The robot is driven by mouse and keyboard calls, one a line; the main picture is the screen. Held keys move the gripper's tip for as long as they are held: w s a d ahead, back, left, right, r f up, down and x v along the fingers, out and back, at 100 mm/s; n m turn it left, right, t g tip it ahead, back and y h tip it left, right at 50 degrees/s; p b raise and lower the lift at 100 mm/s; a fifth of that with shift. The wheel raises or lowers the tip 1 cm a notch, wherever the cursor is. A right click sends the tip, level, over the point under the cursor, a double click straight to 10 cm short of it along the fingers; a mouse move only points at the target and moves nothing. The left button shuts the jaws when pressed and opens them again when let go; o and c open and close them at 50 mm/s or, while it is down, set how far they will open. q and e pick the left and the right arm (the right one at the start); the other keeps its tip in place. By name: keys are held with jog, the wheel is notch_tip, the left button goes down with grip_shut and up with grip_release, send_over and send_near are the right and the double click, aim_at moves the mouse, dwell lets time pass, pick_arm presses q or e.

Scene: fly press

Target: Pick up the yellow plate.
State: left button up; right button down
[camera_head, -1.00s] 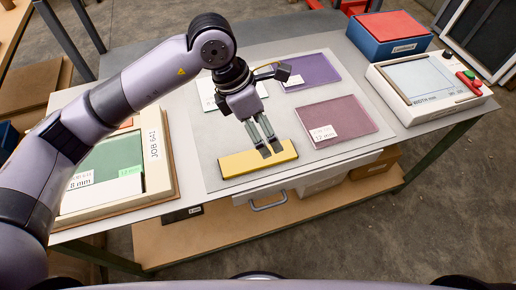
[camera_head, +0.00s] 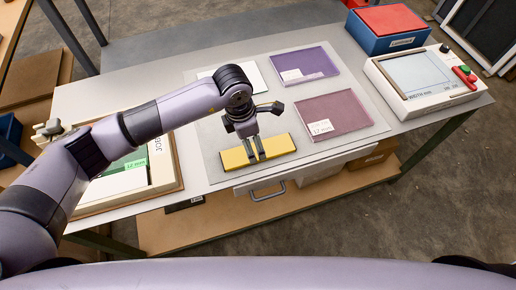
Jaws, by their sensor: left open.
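The yellow plate (camera_head: 277,146) lies flat near the front edge of the grey mat on the table, a long narrow bar running left to right. My left gripper (camera_head: 257,157) is above its middle, pointing down, with its two fingers open and slightly apart. The fingers cover part of the plate; I cannot tell whether they touch it. My right gripper is not in the picture.
A purple plate (camera_head: 306,64) and a mauve plate (camera_head: 337,114) lie on the mat, with a white one partly behind my arm. A tray (camera_head: 165,177) stands left. A width-measuring device (camera_head: 425,82) and blue-red box (camera_head: 388,27) stand right.

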pick_arm(q)
jog(key=shift+d+f+p, duration=0.2)
jog(key=shift+f+p, duration=0.15)
jog(key=shift+f, duration=0.05)
jog(key=f, duration=0.1)
jog(key=d+f+p, duration=0.1)
jog(key=f, duration=0.1)
jog(key=shift+w+f, duration=0.2)
jog(key=shift+f, duration=0.35)
jog(key=shift+c, duration=0.2)
jog(key=c, duration=1.3)
jog(key=shift+r, duration=0.1)
jog(key=shift+r+b, duration=2.35)
jog(key=shift+r, duration=7.6)
